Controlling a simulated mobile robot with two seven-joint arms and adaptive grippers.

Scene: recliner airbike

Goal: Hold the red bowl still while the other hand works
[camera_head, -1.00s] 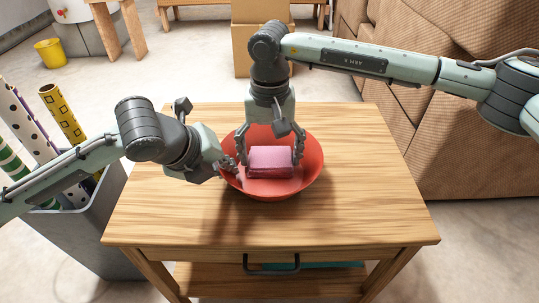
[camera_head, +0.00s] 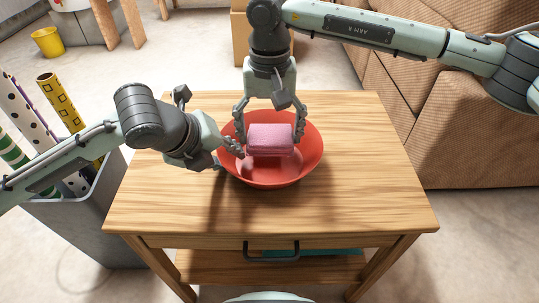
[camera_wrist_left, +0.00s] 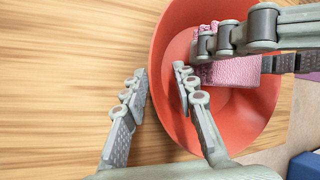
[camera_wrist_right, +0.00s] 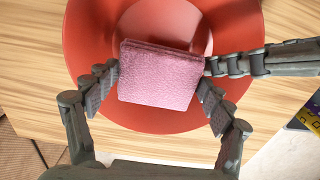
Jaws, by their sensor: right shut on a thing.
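The red bowl (camera_head: 280,175) stands upright on the wooden table. My left gripper (camera_head: 231,153) is at its left rim. In the left wrist view, the left fingers (camera_wrist_left: 160,78) straddle the wall of the bowl (camera_wrist_left: 240,125), one inside and one outside, with gaps showing. My right gripper (camera_head: 270,135) points down over the bowl and is shut on a pink, cloth-like block (camera_head: 270,139). In the right wrist view, the block (camera_wrist_right: 160,76) sits between the two right fingers (camera_wrist_right: 159,85), above the bowl's floor. The block's underside is hidden.
The table (camera_head: 350,205) is clear around the bowl, with a drawer handle in front. A grey bin (camera_head: 85,225) with patterned rolls stands at the left. A brown sofa (camera_head: 460,130) is at the right, and a cardboard box (camera_head: 240,40) is behind.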

